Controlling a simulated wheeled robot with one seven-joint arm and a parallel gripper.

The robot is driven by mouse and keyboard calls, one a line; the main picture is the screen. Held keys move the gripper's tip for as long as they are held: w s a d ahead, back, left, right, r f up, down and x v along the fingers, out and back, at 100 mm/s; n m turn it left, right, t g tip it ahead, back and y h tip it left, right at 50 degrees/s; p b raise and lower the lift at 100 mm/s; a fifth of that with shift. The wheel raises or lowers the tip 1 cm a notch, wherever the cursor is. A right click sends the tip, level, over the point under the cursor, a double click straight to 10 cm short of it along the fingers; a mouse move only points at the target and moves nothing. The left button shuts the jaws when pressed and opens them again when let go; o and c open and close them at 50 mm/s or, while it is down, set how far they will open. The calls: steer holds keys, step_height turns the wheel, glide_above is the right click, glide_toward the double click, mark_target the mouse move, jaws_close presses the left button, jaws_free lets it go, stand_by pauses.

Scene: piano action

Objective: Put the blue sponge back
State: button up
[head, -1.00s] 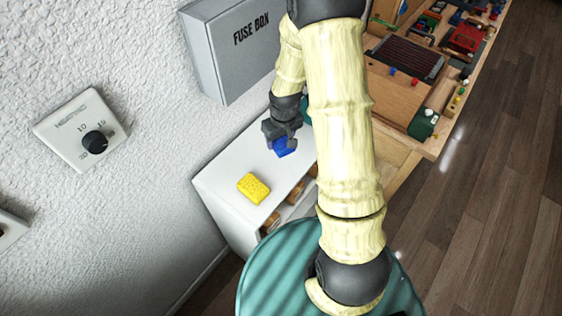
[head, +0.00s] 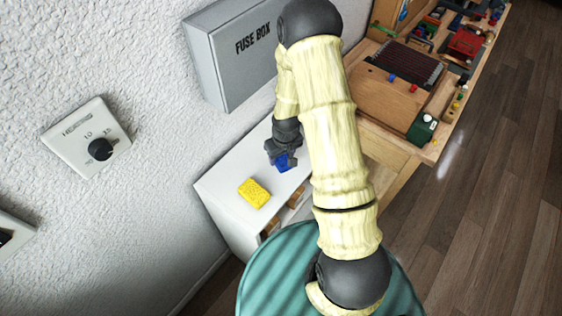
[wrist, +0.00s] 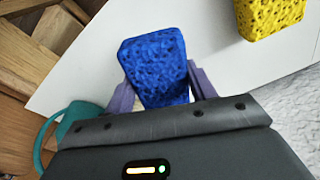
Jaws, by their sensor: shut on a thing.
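The blue sponge (head: 283,163) is at my gripper (head: 282,157), over the white cabinet top (head: 225,190). In the wrist view the blue sponge (wrist: 156,70) sits between the two purple-grey fingers of my gripper (wrist: 160,90), which are shut on its sides. I cannot tell whether the sponge touches the white top or hangs just above it. A yellow sponge (head: 254,193) lies on the white top nearer the front edge, apart from the blue one. It also shows in the wrist view (wrist: 270,18) at the upper right.
A grey fuse box (head: 235,55) and a dial (head: 100,149) are on the wall. A wooden workbench (head: 390,95) with many small parts stands to the right. White surface is clear between the sponges.

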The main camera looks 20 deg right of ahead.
mark_target(281, 162)
step_height(281, 162, down, 4)
steer(key=shift+a+r+p, duration=0.15)
steer(key=shift+r+p, duration=0.1)
steer(key=shift+p, duration=0.4)
steer(key=shift+f, duration=0.25)
steer(key=shift+f, duration=0.15)
steer(key=o, duration=1)
steer(key=shift+c, duration=0.2)
steer(key=shift+s+d+r+b, duration=0.2)
steer(key=shift+r+b, duration=0.45)
steer(key=shift+r, duration=1.4)
steer(key=shift+s+a+r+b, duration=0.1)
steer(key=shift+s+r+b, duration=0.4)
steer(key=shift+r, duration=1.55)
steer(key=shift+s+d+r+b, duration=0.1)
steer(key=shift+r+b, duration=0.75)
steer(key=shift+r, duration=1.2)
steer(key=shift+r, duration=0.1)
